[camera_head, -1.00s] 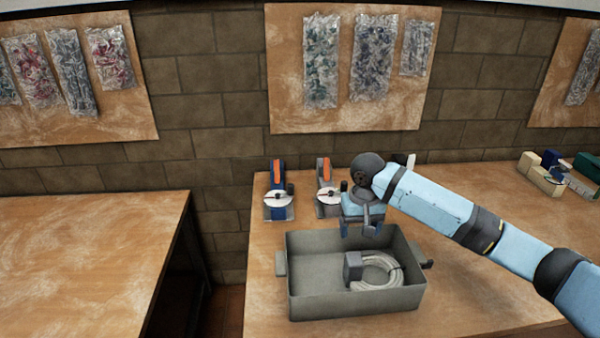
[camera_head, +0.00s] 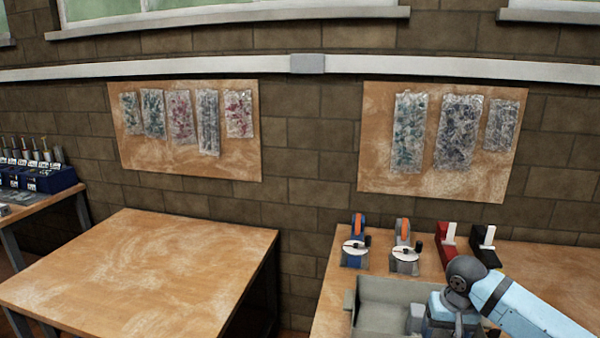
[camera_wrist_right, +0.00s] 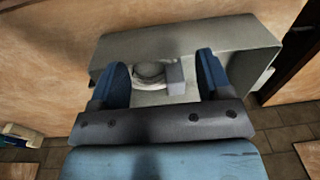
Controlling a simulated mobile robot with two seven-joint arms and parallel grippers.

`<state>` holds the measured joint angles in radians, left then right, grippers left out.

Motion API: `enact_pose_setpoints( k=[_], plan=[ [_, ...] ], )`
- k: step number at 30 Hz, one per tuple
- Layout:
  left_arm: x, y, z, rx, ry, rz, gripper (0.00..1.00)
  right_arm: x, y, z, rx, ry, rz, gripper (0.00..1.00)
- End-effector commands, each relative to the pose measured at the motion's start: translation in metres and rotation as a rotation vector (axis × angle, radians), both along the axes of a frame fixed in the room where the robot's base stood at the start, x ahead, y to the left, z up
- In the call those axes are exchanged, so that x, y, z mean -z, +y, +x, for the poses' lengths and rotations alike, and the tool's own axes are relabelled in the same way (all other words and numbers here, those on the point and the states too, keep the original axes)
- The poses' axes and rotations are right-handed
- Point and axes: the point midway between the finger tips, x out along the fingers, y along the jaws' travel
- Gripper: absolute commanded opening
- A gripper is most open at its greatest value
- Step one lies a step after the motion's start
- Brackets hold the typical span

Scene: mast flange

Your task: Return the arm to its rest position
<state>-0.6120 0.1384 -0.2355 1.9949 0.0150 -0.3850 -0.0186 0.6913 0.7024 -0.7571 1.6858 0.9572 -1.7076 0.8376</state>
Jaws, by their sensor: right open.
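My right arm comes in from the lower right of the head view. Its gripper (camera_head: 440,326) hangs over the grey bin (camera_head: 384,318), and the frame's bottom edge cuts off the fingertips. In the right wrist view the two blue fingers stand apart with nothing between them, so the gripper (camera_wrist_right: 162,64) is open. Beyond the fingers the bin (camera_wrist_right: 235,38) holds a pale coiled cable (camera_wrist_right: 150,82) with a grey block (camera_wrist_right: 175,77). The cable is out of sight in the head view. My left gripper is not in view.
Two disc-topped devices with orange parts (camera_head: 355,245) (camera_head: 404,248), a red holder (camera_head: 447,246) and a black holder (camera_head: 485,247) stand behind the bin. The left table (camera_head: 140,275) is bare. A blue rack (camera_head: 40,178) stands far left. Bagged parts hang on wall boards.

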Motion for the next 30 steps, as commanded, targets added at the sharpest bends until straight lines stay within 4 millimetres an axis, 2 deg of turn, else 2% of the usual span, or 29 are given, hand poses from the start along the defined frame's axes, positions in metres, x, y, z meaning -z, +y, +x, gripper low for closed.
enact_pose_setpoints(
  k=[1, 7, 11, 15, 18, 23, 30],
  plan=[
    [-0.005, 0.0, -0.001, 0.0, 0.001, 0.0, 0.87, 0.01, 0.012, -0.005, -0.026, -0.017, 0.024, 0.72],
    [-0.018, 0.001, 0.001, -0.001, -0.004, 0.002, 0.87, 0.05, 0.053, -0.024, -0.127, -0.126, 0.12, 0.72],
    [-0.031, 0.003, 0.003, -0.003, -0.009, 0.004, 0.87, 0.076, 0.085, -0.046, -0.195, -0.228, 0.192, 0.72],
    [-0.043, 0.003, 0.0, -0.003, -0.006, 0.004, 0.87, 0.101, 0.118, -0.081, -0.26, -0.379, 0.264, 0.72],
    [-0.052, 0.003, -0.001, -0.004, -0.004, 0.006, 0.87, 0.112, 0.134, -0.108, -0.289, -0.496, 0.288, 0.72],
    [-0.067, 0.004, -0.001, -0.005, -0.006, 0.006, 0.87, 0.12, 0.144, -0.158, -0.317, -0.678, 0.27, 0.72],
    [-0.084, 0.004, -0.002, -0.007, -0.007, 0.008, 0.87, 0.117, 0.13, -0.235, -0.355, -0.885, 0.125, 0.72]
  ],
)
